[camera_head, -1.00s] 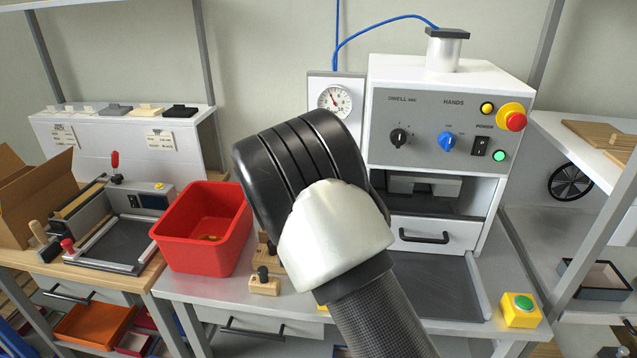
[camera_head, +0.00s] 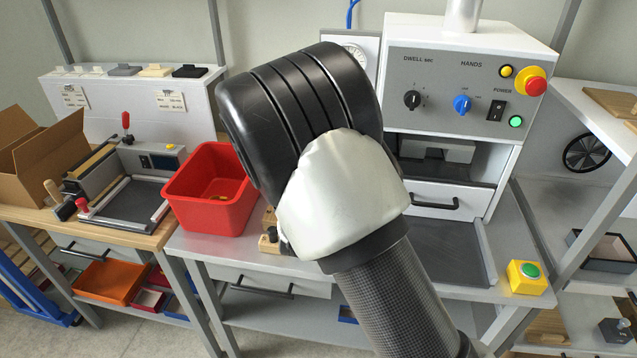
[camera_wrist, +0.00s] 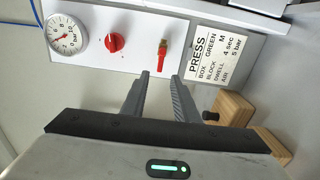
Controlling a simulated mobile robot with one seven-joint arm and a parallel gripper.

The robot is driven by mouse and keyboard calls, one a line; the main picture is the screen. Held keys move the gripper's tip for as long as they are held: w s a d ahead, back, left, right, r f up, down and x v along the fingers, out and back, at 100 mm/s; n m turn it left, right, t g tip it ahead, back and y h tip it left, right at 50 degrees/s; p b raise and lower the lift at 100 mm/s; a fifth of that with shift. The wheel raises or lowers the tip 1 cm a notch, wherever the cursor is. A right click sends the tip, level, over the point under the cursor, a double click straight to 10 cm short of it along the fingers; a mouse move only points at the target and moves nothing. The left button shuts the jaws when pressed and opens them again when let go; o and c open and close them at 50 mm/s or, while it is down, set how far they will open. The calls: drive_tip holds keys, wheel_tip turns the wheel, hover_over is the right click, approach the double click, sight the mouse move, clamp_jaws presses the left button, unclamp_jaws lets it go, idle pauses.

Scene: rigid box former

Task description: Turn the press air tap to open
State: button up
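The air tap (camera_wrist: 162,56), a small red lever on a brass body, sits on a white panel in the wrist view. Its lever points roughly up and down in the picture. My gripper (camera_wrist: 161,76) is open and empty, with its two fingertips just below the tap in the picture; I cannot tell the gap in depth. A red round knob (camera_wrist: 113,42) and a pressure gauge (camera_wrist: 64,34) are left of the tap.
A white press-settings label (camera_wrist: 215,58) is right of the tap. Wooden blocks (camera_wrist: 234,108) lie at the wrist view's lower right. In the head view, the press (camera_head: 455,85) stands right of my arm, and a red bin (camera_head: 208,205) stands left on the bench.

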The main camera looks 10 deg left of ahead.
drive_tip(key=s, duration=1)
drive_tip(key=shift+s+a, duration=0.2)
drive_tip(key=shift+s, duration=0.1)
